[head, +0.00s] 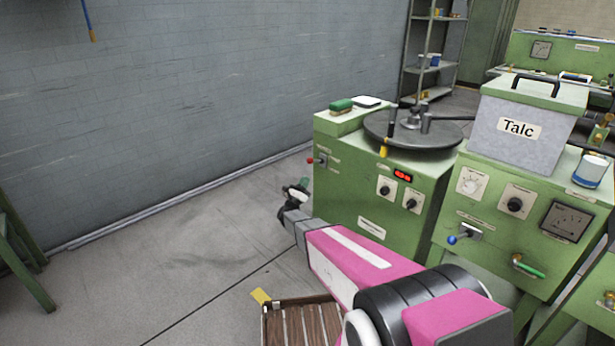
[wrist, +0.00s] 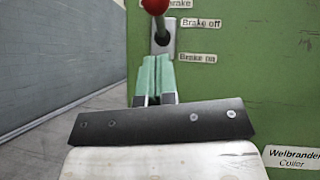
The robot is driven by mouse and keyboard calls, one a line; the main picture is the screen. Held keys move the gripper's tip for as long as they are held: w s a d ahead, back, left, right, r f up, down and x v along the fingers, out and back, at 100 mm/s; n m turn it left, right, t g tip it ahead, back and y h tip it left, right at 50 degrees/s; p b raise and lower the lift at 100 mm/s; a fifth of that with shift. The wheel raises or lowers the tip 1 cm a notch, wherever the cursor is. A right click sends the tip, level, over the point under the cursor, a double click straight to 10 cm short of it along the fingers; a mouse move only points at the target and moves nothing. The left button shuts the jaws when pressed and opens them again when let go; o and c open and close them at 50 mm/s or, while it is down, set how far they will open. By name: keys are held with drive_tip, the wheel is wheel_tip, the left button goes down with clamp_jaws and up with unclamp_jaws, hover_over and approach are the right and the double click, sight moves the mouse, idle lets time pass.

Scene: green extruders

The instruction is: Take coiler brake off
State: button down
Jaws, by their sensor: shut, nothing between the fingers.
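The coiler brake lever has a red knob (wrist: 156,5) and a dark shaft on a metal plate (wrist: 161,42), on the green side panel of the coiler (head: 380,190). The knob also shows in the head view (head: 310,161). The knob appears at or above the height of the "Brake off" label (wrist: 200,23); the "Brake on" label (wrist: 197,57) sits lower. The knob's top is cut off in the wrist view. My gripper (wrist: 154,62) is shut and empty, its green fingers just below the lever. It also shows in the head view (head: 302,184). I cannot tell if they touch the plate.
A round turntable (head: 440,131) tops the coiler. A Talc box (head: 520,128) stands on the green machine at right. A wooden slatted crate (head: 297,325) is on the floor below my arm. The floor (head: 190,255) left of the coiler is clear to the grey wall.

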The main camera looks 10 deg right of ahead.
drive_tip(key=v, duration=0.8)
drive_tip(key=shift+a+r, duration=0.15)
drive_tip(key=shift+r, duration=0.15)
drive_tip(key=shift+s, duration=0.1)
